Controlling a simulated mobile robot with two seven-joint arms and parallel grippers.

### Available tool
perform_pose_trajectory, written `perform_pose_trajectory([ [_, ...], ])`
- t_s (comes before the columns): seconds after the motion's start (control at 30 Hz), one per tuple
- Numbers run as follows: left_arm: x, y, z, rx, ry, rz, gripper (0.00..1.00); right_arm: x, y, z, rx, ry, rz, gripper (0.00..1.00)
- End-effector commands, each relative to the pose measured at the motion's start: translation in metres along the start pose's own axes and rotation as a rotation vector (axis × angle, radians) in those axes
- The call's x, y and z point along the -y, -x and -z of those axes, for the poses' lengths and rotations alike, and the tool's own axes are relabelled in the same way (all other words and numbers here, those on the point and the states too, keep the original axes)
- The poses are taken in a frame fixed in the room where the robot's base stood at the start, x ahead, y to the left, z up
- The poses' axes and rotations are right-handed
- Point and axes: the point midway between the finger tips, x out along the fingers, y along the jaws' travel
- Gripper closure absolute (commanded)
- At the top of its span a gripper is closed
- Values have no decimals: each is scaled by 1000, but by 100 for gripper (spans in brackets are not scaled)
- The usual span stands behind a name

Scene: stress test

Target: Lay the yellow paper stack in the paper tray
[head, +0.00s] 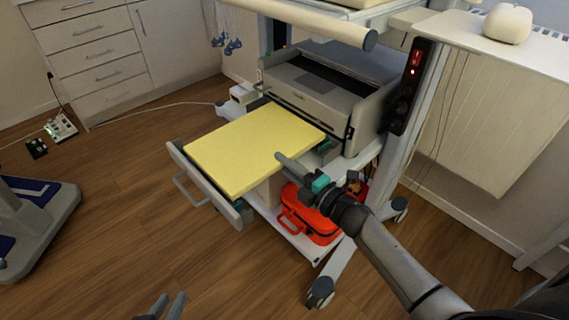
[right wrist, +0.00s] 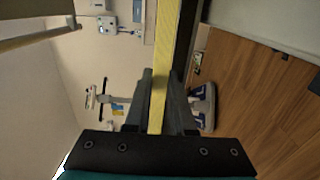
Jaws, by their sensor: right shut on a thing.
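The yellow paper stack (head: 250,145) is a flat, thick slab over the pulled-out paper tray (head: 206,186), below and in front of the printer. Its edges lie close inside the tray's left and front walls; I cannot tell whether it touches the tray floor. My right gripper (head: 288,163) is shut on the stack's right edge. In the right wrist view the yellow stack (right wrist: 159,100) runs edge-on between the two fingers. The stack hides most of the tray's inside. My left gripper (head: 166,305) is open and empty at the bottom edge, away from the tray.
A grey printer (head: 325,92) stands on the cart behind the tray. A red case (head: 308,218) lies on the lower shelf under my right arm. A power strip (head: 408,85) hangs on the cart post. Wooden floor to the left is mostly clear.

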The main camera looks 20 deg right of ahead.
Motion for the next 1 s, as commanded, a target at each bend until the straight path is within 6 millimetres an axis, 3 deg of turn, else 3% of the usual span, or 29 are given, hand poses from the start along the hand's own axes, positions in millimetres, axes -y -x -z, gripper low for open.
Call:
perform_pose_trajectory([
  [1.0,1,-12,-14,0,0,0,74,17,-2,0,-3,-1,-12,100],
])
